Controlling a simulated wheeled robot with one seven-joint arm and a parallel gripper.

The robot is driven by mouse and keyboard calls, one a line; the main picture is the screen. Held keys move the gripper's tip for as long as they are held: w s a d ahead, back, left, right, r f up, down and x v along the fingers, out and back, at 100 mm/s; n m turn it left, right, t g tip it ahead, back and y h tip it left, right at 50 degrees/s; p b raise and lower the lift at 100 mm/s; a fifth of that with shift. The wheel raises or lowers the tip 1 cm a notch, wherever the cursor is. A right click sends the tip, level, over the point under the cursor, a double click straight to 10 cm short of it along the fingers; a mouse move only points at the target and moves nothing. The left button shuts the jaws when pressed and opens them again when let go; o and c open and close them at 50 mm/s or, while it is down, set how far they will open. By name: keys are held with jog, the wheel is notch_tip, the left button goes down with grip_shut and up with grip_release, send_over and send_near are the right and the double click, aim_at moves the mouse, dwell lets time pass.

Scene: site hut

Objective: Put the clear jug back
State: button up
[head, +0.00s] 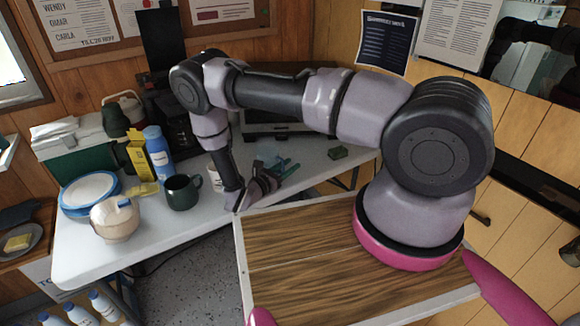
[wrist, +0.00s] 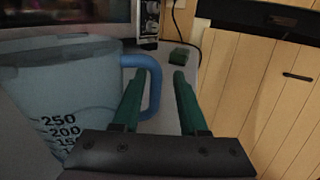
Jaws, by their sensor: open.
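The clear jug (wrist: 60,95) fills the left of the wrist view, with dark volume marks and a blue handle (wrist: 154,95). In the head view the jug (head: 267,154) is a faint bluish shape on the white table, partly hidden by my arm and gripper. My gripper (wrist: 160,77) is open, its two green fingers pointing forward. The upright bar of the handle appears between the fingers, with the left finger overlapping the handle's loop. Whether either finger touches it I cannot tell. In the head view my gripper (head: 288,165) is low over the table.
The white table (head: 130,245) holds a dark green mug (head: 182,192), a blue bottle (head: 158,153), plates (head: 90,190) and a round cream pot (head: 115,220). A small green block (head: 338,152) lies right of the jug. A wood-grain top (head: 300,255) is in front.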

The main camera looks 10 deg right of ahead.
jog(key=v, duration=1.1)
jog(key=shift+s+a, duration=0.15)
jog(key=d+r+m+g+y, duration=0.35)
jog(key=r+m+g, duration=0.35)
jog(key=r, duration=0.8)
jog(key=d+r+m+g+y, duration=0.4)
jog(key=r+m, duration=0.5)
jog(key=r, duration=0.6)
jog(key=s+d+r+m+t+y, duration=0.3)
jog(key=s+r+m, duration=0.3)
jog(key=r, duration=0.5)
jog(key=s+d+r+m+t+y, duration=0.3)
jog(key=s+r+m+t+y, duration=0.2)
jog(key=s+r, duration=0.5)
notch_tip(320, 180, up, 3)
jog(key=shift+s+d+f+m+y, duration=0.2)
jog(key=shift+s+d+m+y, duration=0.15)
jog(key=shift+m+y, duration=0.55)
